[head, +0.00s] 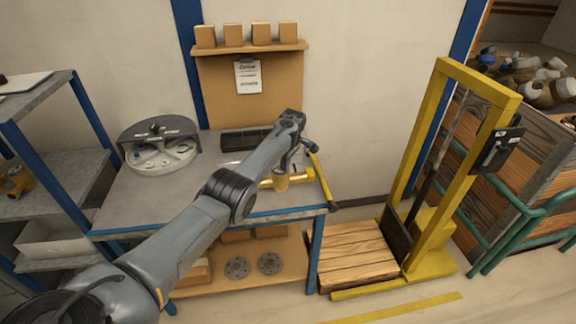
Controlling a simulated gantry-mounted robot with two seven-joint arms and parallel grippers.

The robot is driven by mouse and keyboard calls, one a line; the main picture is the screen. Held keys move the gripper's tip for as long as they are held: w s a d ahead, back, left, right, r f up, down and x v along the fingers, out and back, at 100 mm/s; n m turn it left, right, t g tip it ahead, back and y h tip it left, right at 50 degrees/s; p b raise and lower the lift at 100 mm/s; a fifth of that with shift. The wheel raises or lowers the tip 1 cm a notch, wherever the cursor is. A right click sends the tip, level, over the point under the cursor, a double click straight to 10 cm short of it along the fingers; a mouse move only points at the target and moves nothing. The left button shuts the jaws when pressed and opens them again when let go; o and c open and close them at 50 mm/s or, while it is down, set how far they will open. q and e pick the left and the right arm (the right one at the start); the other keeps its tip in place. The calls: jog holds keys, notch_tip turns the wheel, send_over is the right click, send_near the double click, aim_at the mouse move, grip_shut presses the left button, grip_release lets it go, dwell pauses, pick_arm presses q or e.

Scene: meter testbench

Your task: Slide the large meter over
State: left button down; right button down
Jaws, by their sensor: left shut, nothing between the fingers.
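A brass-yellow meter-like body (281,182) with a short horizontal pipe sits near the right front of the grey workbench (150,205). I take it for the large meter, but its details are small. My left arm reaches across the bench from the lower left. Its left gripper (296,164) points down just behind and above the brass body, its fingers shut with nothing between them. The arm's wrist hides part of the area, so I cannot tell whether the fingers touch the body. My right gripper is not in view.
A round grey device (160,152) stands at the bench's back left. A yellow bar with black ends (322,182) runs along the right edge. A dark flat tray (245,140) lies at the back. A yellow lift frame (425,165) with a wooden pallet (350,252) stands to the right.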

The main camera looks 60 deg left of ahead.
pick_arm(q)
jog(key=shift+f, duration=0.45)
jog(key=shift+d, duration=0.15)
jog(key=shift+w+d+r+p, duration=0.15)
jog(key=shift+w+d+p, duration=0.2)
jog(key=shift+d+p, duration=0.4)
jog(key=shift+f, duration=0.2)
